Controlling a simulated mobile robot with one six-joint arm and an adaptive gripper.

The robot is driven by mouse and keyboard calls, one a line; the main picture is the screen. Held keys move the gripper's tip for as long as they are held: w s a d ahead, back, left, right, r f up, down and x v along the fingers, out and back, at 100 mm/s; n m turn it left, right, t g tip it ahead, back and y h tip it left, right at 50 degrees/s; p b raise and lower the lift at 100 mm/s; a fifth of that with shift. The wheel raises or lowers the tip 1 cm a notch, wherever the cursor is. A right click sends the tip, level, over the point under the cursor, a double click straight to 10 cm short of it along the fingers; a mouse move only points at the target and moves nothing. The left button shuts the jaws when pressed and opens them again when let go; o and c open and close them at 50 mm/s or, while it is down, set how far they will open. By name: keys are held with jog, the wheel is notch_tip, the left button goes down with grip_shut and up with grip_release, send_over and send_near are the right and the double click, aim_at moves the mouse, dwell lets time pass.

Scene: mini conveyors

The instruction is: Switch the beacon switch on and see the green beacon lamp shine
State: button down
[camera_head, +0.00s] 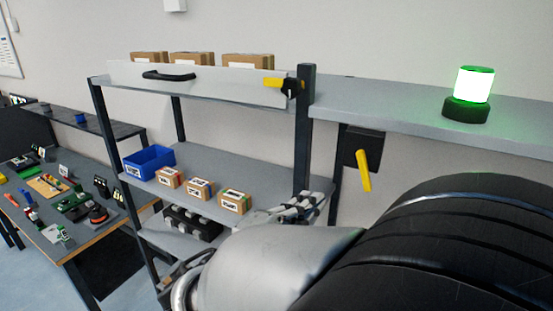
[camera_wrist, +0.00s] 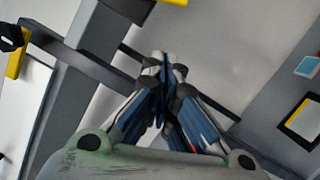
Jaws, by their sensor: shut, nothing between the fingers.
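The beacon lamp (camera_head: 473,86) stands on the grey upper shelf at the right in the head view. Its dome glows bright white-green above a dark base. The beacon switch (camera_head: 364,145) is a dark box under that shelf, with a yellow lever (camera_head: 364,171) pointing down and slightly right. My gripper (camera_wrist: 163,68) is shut and empty in the wrist view, its fingertips together. In the head view my arm covers the lower right, and part of the gripper shows below and left of the switch, apart from it.
A shelf rack with a white front panel (camera_head: 205,78) stands at the centre, with a yellow latch (camera_head: 273,83) at its right end. A blue bin (camera_head: 149,161) and small boxes sit on its middle shelf. A cluttered table (camera_head: 67,245) is at the left.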

aim_at(364, 171)
jog(key=w+d+r+p, duration=0.1)
jog(key=w+d, duration=0.1)
jog(key=d, duration=0.5)
jog(key=shift+r, duration=0.4)
jog(key=shift+d+b, duration=0.1)
jog(key=shift+b, duration=0.2)
jog(key=shift+s+d+r+b, duration=0.1)
jog(key=shift+s+d+b, duration=0.4)
jog(key=shift+d+b, duration=0.35)
jog(key=shift+a, duration=0.1)
